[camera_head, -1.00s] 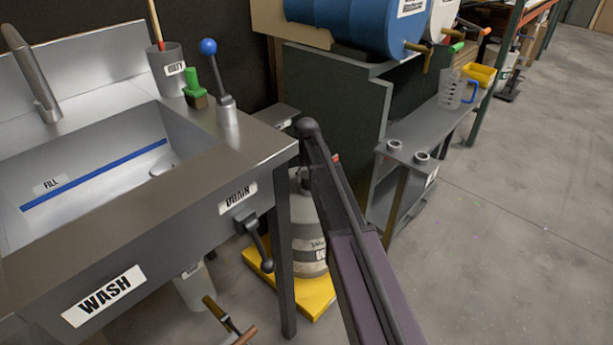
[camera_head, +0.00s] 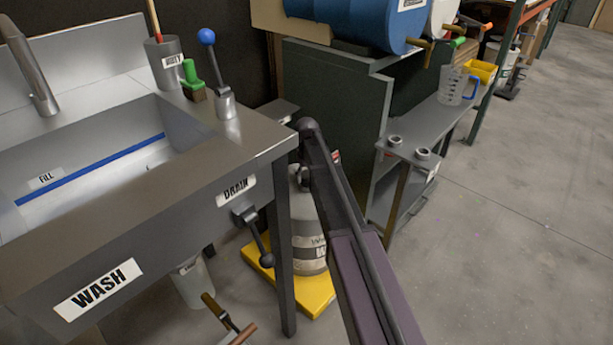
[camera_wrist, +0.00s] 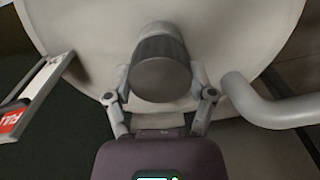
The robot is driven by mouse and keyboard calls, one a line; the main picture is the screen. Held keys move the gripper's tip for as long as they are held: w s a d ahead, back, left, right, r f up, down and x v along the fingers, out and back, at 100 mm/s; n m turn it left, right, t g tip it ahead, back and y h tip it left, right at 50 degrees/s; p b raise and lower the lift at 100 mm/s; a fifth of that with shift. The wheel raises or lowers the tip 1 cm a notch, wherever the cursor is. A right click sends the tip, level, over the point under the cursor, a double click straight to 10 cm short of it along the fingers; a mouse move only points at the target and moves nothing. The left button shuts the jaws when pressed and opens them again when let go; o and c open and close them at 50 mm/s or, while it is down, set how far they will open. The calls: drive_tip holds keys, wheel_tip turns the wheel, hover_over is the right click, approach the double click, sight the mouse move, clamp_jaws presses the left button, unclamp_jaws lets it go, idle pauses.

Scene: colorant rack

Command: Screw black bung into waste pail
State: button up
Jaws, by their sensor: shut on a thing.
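The waste pail (camera_head: 310,242) is a grey vessel standing on a yellow base, partly hidden behind my arm and the sink leg in the head view. Its pale top (camera_wrist: 90,30) fills much of the wrist view. The black bung (camera_wrist: 160,80) is a dark cylinder with a lighter grey part behind it. My gripper (camera_wrist: 160,88) is shut on the bung, with one finger on each side. The bung is in front of the pail's top; I cannot tell whether it touches or is seated in an opening. My gripper is hidden in the head view.
A curved grey bar (camera_wrist: 270,108) is close on the gripper's right. A red-labelled plate (camera_wrist: 12,120) is at the left. The wash sink (camera_head: 130,235) and its drain lever (camera_head: 254,235) are left of the pail. Open floor (camera_head: 490,250) lies right.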

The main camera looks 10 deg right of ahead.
sight(307, 174)
drive_tip(key=shift+f, duration=0.2)
drive_tip(key=o, duration=1.1)
drive_tip(key=shift+c, duration=0.2)
drive_tip(key=shift+r, duration=0.15)
wheel_tip(307, 174, up, 8)
drive_tip(key=p, duration=0.8)
drive_tip(key=shift+r, duration=0.15)
